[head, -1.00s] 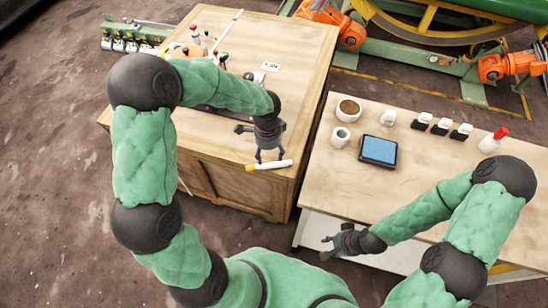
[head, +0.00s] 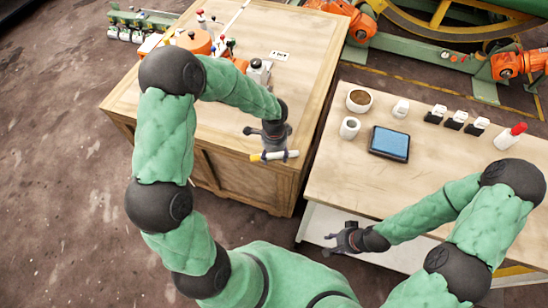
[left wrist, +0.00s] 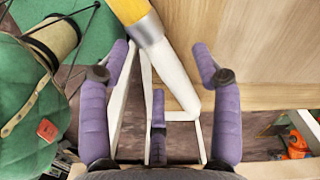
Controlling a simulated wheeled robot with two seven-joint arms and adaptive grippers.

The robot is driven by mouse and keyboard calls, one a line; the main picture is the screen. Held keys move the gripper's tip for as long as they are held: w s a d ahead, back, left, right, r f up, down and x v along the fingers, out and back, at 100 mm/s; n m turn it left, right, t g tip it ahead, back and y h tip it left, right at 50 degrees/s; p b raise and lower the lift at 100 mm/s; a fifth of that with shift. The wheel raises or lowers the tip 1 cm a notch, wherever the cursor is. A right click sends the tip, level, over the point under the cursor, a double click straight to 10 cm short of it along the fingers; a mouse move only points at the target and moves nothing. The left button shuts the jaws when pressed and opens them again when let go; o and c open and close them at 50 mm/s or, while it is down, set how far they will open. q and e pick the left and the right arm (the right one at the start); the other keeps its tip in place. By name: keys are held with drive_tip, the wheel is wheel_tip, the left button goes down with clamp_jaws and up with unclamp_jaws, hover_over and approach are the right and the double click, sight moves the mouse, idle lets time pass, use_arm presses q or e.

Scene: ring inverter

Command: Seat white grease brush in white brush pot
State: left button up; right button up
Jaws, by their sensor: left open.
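The white grease brush (head: 290,155) lies at the near edge of the wooden crate's top, white handle with a yellow end to the left. In the left wrist view the brush (left wrist: 172,70) shows its yellow part, a silver band and the white handle, slanting between my purple fingers. My left gripper (head: 274,156) is open, right at the brush, with fingers on both sides; contact is not clear. A small white pot (head: 349,128), which looks like the brush pot, stands upright on the right table. My right gripper (head: 336,240) hangs in front of that table, its jaws too small to judge.
The wooden crate (head: 145,95) carries several coloured knobs and devices at its back. On the right table (head: 330,178) are a wider white pot with brown contents (head: 358,101), a blue pad (head: 389,143), several small black-and-white items and a red-capped bottle (head: 510,136). A gap separates crate and table.

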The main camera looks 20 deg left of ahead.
sight(274, 156)
use_arm(q)
drive_tip(key=shift+f, duration=0.45)
clamp_jaws()
drive_tip(key=shift+r, duration=0.2)
wheel_tip(274, 156, up, 10)
drive_tip(key=p, duration=0.4)
